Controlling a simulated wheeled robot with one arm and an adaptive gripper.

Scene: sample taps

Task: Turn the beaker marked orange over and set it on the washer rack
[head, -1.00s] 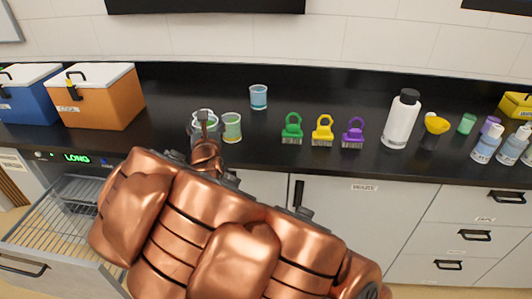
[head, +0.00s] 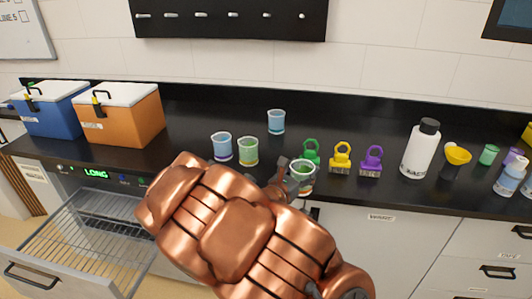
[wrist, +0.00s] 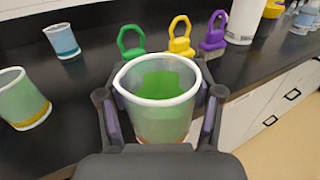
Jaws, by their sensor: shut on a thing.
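My gripper (wrist: 158,112) is shut on a clear beaker (wrist: 160,120) with green inside and a reddish-orange strip low on its wall. The beaker is mouth up, and its base is hidden by my gripper. In the head view this beaker (head: 301,181) is at the counter's front edge, partly hidden by my arm; it appears to be off the counter. The washer rack (head: 75,235) is a wire rack in the pulled-out drawer at lower left, with no beaker visible on it.
Other beakers stand on the counter: one with a purple base (head: 221,147), one greenish with a yellow band (head: 248,151), one blue (head: 276,122). Coolers (head: 118,115) stand left.

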